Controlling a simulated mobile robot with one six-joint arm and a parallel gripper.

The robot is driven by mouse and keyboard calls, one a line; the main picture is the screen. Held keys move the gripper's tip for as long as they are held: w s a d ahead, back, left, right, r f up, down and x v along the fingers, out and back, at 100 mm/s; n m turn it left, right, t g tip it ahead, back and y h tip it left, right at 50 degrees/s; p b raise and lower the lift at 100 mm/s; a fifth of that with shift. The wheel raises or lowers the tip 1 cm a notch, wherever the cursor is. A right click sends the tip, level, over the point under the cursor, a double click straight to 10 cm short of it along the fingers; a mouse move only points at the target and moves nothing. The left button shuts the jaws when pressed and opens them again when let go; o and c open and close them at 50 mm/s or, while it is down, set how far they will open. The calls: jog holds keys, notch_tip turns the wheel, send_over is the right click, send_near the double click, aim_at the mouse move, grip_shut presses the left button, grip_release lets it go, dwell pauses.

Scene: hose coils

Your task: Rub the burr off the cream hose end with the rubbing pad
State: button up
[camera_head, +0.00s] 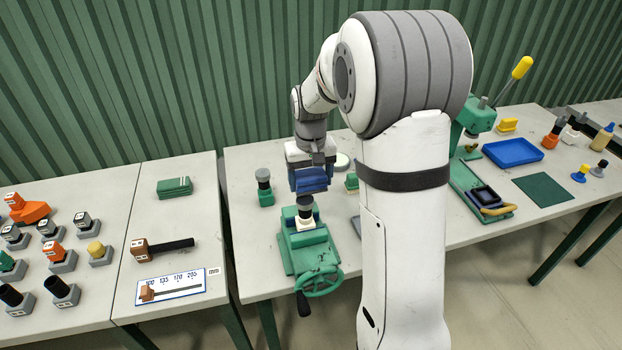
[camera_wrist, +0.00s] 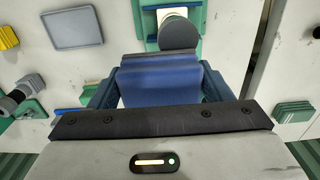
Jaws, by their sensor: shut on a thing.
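My gripper (camera_head: 309,184) is shut on a blue block (camera_head: 311,177), which looks like the rubbing pad; in the wrist view the block (camera_wrist: 160,82) sits between the two dark blue fingers. A cream piece (camera_head: 305,224), likely the cream hose end, stands upright in the jaws of the green vise (camera_head: 305,248). A dark grey round piece (camera_head: 305,205) sits on top of it, just below the block. In the wrist view this dark round top (camera_wrist: 178,34) lies just beyond the block. I cannot tell whether the two touch. No burr can be made out.
A green stand with a dark top (camera_head: 264,187) is left of the vise. The vise handwheel (camera_head: 318,281) is at the table's front edge. A blue tray (camera_head: 512,152) and green lever press (camera_head: 475,122) are at the right. A side table holds green pads (camera_head: 174,187).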

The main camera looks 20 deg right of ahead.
jog(key=shift+r+p, duration=2.4)
jog(key=shift+r, duration=1.15)
jog(key=shift+s+f, duration=0.1)
jog(key=shift+f, duration=0.05)
